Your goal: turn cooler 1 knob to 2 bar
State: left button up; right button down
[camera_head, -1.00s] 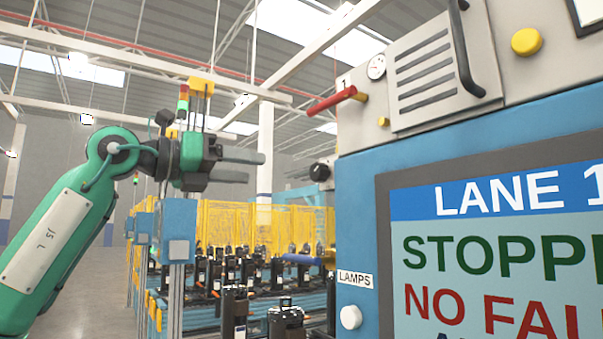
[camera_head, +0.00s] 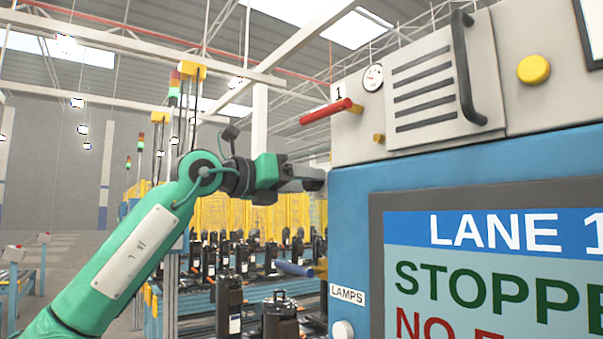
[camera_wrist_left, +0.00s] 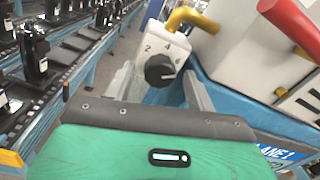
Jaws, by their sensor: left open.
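The cooler 1 knob (camera_wrist_left: 160,70) is a black round knob on a white block marked 2, 4 and 6. A small light mark shows on its right side, but I cannot read its setting surely. My left gripper (camera_head: 316,180) is open at the cabinet's left edge. In the left wrist view its two fingers stand on either side of the knob, with the knob near their tips; contact cannot be told. In the head view the knob is hidden by the gripper. A round gauge (camera_head: 373,77) sits beside the label 1. My right gripper is out of view.
A red handle (camera_head: 326,111) sticks out above the gripper. A yellow bent pipe (camera_wrist_left: 192,18) tops the knob block. The blue cabinet (camera_head: 350,220) with its screen (camera_head: 490,270) fills the right. Conveyors with black compressors (camera_head: 280,315) stand below and behind.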

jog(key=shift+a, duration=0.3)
